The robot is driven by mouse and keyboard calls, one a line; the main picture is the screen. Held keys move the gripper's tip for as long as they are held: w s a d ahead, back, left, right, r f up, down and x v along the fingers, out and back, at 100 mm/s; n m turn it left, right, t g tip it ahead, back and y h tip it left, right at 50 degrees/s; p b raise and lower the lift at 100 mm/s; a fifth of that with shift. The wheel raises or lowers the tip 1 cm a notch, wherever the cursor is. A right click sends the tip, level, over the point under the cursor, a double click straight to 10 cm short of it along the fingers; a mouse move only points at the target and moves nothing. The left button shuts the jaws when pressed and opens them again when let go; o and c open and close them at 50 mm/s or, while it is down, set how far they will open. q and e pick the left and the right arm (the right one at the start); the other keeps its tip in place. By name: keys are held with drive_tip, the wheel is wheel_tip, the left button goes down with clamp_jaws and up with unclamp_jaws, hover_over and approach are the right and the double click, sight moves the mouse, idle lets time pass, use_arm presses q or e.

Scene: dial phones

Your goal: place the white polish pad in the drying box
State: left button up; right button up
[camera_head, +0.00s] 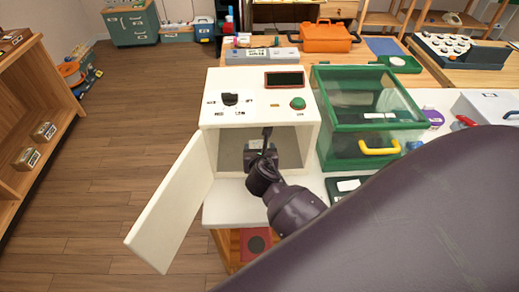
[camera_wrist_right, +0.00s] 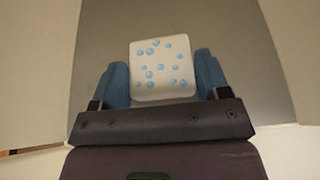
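The drying box (camera_head: 262,110) is a white cabinet with a knob, a dark display and a green button on top. Its door (camera_head: 170,212) hangs open to the left. My right gripper (camera_head: 262,150) reaches into its open front; the arm hides part of the opening. In the right wrist view, the white polish pad (camera_wrist_right: 162,70), covered in blue drops, sits between the blue fingers of my right gripper (camera_wrist_right: 163,75), which touch both its sides. The grey surface beyond the pad is the box's interior; the gap to it cannot be told. My left gripper is not in view.
A green-framed clear case (camera_head: 368,95) with a yellow handle stands close to the right of the box. A wooden shelf (camera_head: 35,110) is at the far left. An orange case (camera_head: 327,38) lies behind. The floor left of the door is clear.

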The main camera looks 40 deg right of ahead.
drive_tip(key=o, duration=0.3)
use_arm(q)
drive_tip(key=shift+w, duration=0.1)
use_arm(e)
drive_tip(key=shift+o, duration=0.2)
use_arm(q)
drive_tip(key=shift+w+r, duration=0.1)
use_arm(e)
drive_tip(key=shift+s+a+r+p, duration=0.2)
drive_tip(key=shift+s+r+p, duration=0.15)
drive_tip(key=shift+r+p, duration=0.1)
drive_tip(key=p+v, duration=0.3)
drive_tip(key=v, duration=0.1)
drive_tip(key=shift+s+r, duration=0.1)
drive_tip(key=shift+s, duration=0.05)
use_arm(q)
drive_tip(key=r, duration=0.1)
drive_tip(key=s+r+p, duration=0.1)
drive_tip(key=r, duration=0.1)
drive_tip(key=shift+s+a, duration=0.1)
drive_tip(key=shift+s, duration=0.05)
use_arm(e)
drive_tip(key=v, duration=0.6)
drive_tip(key=shift+s+a, duration=0.25)
drive_tip(key=shift+s, duration=0.1)
